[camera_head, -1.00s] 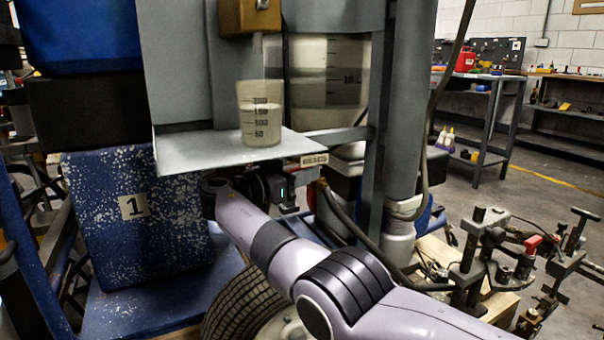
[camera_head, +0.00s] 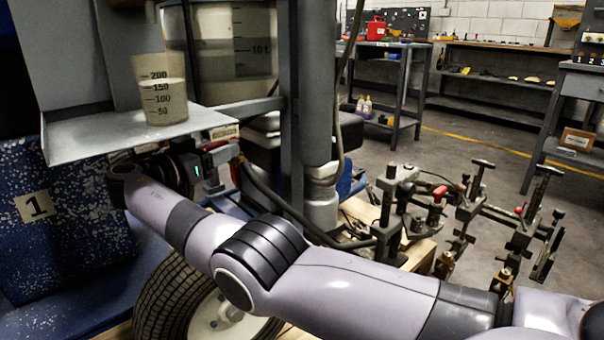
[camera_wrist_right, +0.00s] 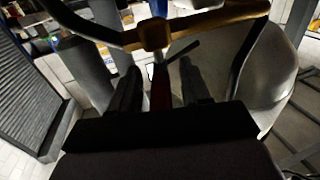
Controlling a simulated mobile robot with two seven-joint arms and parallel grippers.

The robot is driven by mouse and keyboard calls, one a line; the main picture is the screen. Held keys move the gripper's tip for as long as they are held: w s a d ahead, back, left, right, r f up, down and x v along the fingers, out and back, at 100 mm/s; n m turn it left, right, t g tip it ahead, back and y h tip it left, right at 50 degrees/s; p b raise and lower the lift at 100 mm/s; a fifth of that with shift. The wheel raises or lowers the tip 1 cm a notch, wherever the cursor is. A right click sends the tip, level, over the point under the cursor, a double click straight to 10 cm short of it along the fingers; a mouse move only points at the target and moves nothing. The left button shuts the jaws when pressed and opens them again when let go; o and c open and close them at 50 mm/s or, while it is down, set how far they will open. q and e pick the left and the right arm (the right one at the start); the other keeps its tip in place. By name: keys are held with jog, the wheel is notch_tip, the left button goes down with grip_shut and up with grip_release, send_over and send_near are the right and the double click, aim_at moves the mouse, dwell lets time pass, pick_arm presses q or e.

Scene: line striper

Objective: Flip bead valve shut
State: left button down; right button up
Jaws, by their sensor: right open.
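The BEADS label (camera_head: 224,132) is on the edge below the grey shelf (camera_head: 75,145). A red lever (camera_head: 217,152) shows just under it, beside my right gripper (camera_head: 208,160). In the right wrist view the red lever (camera_wrist_right: 160,90) lies between the two dark fingers of my right gripper (camera_wrist_right: 158,76), which stand apart. A brass valve body (camera_wrist_right: 154,36) is just beyond the fingertips. I cannot tell whether the fingers touch the lever. My left gripper is out of view.
A clear beaker (camera_head: 163,100) with pale contents stands on the shelf above my right wrist. A tyre (camera_head: 170,300) is below my right arm. Metal clamps and rods (camera_head: 440,205) stand to the right. Open floor (camera_head: 400,160) lies behind them.

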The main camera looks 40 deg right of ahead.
jog(key=shift+w+a+f+n+t+y, duration=0.1)
jog(key=shift+f+n+t+y, duration=0.15)
jog(key=shift+n+t, duration=0.35)
jog(key=shift+r+t, duration=0.1)
jog(key=shift+t, duration=0.4)
